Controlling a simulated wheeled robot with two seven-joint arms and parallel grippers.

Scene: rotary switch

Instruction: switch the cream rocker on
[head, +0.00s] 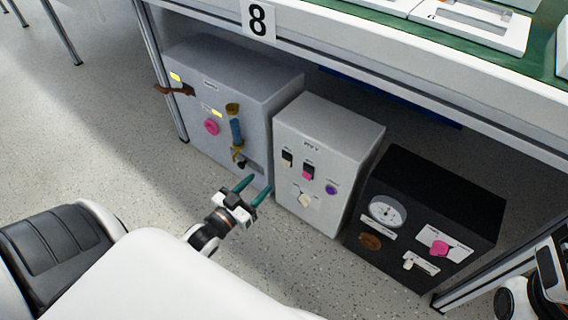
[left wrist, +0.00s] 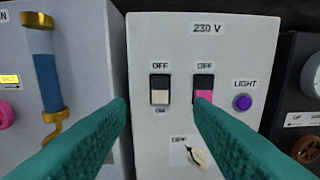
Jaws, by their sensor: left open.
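The cream rocker (left wrist: 160,96) is on the front of the light grey middle box, the left one of two rockers under the "230 V" label. It has a black upper part and a cream lower part, with "OFF" above it and a small label below. It is small in the head view (head: 287,158). My left gripper (head: 256,185) is open and empty, in front of the box and apart from it. In the left wrist view its teal fingers (left wrist: 161,106) spread to either side of the cream rocker. My right gripper's fingers are not visible.
Beside it is a pink rocker (left wrist: 203,96), with a purple button (left wrist: 243,102) to its right and a cream rotary knob (left wrist: 197,157) below. A grey box (head: 222,88) with a blue handle stands left, a black box (head: 455,190) right. The table edge (head: 330,45) overhangs them.

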